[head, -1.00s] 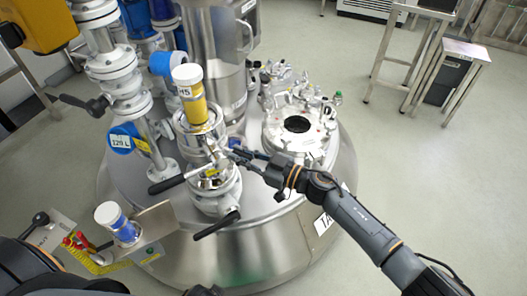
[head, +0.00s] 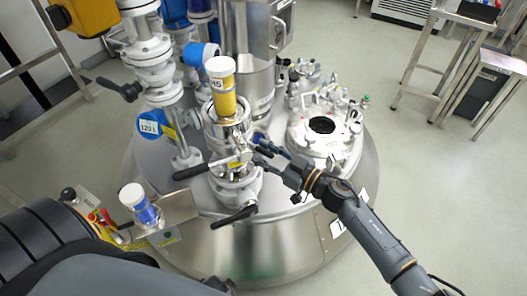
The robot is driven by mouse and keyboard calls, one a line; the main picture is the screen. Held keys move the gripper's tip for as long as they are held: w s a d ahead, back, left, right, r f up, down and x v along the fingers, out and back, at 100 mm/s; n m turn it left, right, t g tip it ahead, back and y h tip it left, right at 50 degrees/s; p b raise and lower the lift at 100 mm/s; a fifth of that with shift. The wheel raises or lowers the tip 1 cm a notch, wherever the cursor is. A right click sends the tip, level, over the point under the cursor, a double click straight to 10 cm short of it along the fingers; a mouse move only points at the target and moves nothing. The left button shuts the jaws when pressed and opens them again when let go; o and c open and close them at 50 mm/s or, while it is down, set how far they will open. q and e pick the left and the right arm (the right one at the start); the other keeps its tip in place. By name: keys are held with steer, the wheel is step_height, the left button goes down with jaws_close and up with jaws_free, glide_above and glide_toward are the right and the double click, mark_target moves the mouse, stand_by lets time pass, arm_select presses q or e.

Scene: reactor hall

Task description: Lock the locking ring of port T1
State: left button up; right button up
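The port is the silver fitting on the vessel lid in the middle of the head view. Its label cannot be read, so I cannot confirm it is T1. A yellow container (head: 222,90) with a white cap, marked "H5", stands upright above it. The metal locking ring (head: 232,158) lies around the fitting below the container; whether it is locked cannot be told. Black-handled levers stick out to the left (head: 190,172) and the front (head: 234,217). My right gripper (head: 257,149) is just right of the ring, its fingers apart and seemingly empty. My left gripper is out of view; only its arm shows.
A white round hatch (head: 322,148) with several clamps lies to the right on the lid. A blue container (head: 140,206) stands on a bracket at front left. White flanged pipes (head: 150,62) rise at back left. Open floor (head: 440,190) lies to the right.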

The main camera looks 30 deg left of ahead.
steer(key=s+d, duration=0.2)
steer(key=d, duration=1)
steer(key=shift+w, duration=0.15)
